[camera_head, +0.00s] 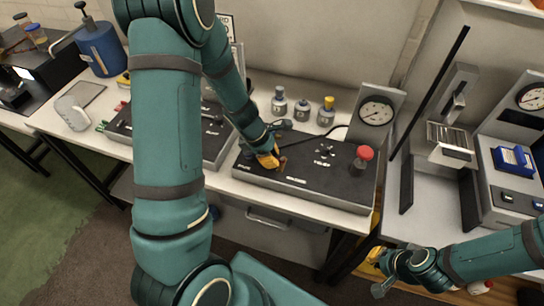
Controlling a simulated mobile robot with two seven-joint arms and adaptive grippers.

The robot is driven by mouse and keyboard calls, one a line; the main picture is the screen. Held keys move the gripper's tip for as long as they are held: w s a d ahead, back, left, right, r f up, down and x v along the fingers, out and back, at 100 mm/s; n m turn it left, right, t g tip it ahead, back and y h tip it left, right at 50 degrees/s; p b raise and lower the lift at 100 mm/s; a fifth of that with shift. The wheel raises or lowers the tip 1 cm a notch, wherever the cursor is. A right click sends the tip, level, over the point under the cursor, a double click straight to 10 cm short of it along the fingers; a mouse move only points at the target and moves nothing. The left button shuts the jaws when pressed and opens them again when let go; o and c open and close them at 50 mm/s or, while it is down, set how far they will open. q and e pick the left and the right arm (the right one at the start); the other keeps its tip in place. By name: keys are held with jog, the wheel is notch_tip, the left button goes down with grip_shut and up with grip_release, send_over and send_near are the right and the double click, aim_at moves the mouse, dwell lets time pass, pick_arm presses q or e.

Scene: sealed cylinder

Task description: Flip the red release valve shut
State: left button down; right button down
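A dark control panel (300,186) with a light base lies on the bench in the middle of the head view. A red round cap (365,153) stands upright at its right end; I cannot tell whether this is the release valve. My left gripper (272,160), yellow at the tip, is low over the panel's left part. It is beside or touching a small reddish-brown piece (282,161), partly hidden. Its finger opening is too small to tell. My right gripper (374,274) is at the lower right, in front of the bench and away from the panel. Its fingers are not clear.
A pressure gauge (377,113) stands behind the panel's right end. Several small bottles (302,109) stand behind the panel. A second dark panel (216,143) is to the left, partly behind my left arm. A grey press (446,140) and a blue-topped device (513,158) stand at right.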

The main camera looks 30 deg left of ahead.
pick_arm(q)
jog(key=shift+w+a+r+m+g+p, duration=0.15)
jog(key=shift+m+g+p, duration=0.25)
jog(key=shift+m+p, duration=0.5)
jog(key=shift+w+f+m+g, duration=0.2)
jog(key=shift+w+m+g, duration=0.1)
jog(key=shift+m, duration=0.7)
jog(key=shift+s, duration=0.1)
jog(key=c, duration=1)
grip_release()
jog(key=shift+o, duration=0.2)
jog(key=shift+r, duration=0.1)
jog(key=w+v, duration=0.1)
jog(key=v, duration=1)
jog(key=shift+s+a+r, duration=0.3)
jog(key=shift+s+a, duration=0.05)
jog(key=shift+s, duration=0.15)
